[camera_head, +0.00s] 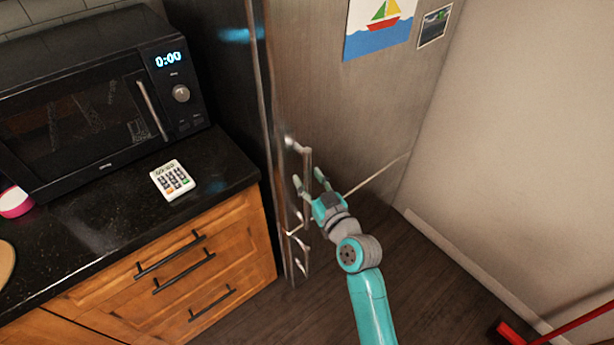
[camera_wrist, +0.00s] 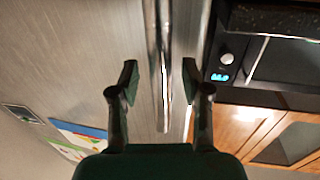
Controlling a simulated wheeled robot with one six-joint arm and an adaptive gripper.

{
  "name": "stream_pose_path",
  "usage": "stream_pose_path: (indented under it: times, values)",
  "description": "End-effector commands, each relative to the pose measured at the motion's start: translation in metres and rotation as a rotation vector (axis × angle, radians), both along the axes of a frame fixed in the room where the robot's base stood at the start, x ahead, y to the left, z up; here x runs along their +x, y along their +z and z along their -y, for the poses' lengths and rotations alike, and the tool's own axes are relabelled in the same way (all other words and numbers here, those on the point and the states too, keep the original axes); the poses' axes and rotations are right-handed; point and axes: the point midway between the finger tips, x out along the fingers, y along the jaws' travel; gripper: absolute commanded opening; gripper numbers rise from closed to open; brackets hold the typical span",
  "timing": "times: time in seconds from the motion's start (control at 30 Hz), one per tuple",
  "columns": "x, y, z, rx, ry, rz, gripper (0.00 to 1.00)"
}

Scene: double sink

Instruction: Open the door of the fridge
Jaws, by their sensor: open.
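The fridge (camera_head: 330,110) is a tall brushed-metal unit, and its doors look closed. A seam divides an upper door from a lower one. A vertical upper handle (camera_head: 307,160) and a lower handle (camera_head: 306,262) stand along the left edge of the front. My gripper (camera_head: 310,181) is open at the lower part of the upper handle. In the wrist view, the handle bar (camera_wrist: 162,50) runs between the two spread fingers of my gripper (camera_wrist: 160,80). A gap shows on both sides of the bar. Whether the bar lies fully within finger depth is unclear.
A black counter (camera_head: 100,225) with wooden drawers (camera_head: 190,275) stands left of the fridge. It bears a microwave (camera_head: 85,110) and a calculator (camera_head: 172,180). A wall (camera_head: 530,150) is close on the right, and a red broom (camera_head: 510,333) lies low right. The floor before the fridge is clear.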

Motion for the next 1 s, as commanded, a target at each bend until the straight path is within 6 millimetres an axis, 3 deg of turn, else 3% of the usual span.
stream_pose_path:
  times: [0.17, 0.47, 0.67, 1.0]
  values:
    - [0.0105, 0.0001, -0.0058, 0.001, 0.001, 0.000, 0.47]
    - [0.0120, -0.0004, -0.0062, 0.000, 0.001, -0.001, 0.47]
    - [0.0118, -0.0003, -0.0061, 0.000, 0.001, -0.001, 0.00]
    - [0.0110, -0.0003, -0.0050, 0.000, 0.003, -0.001, 0.00]
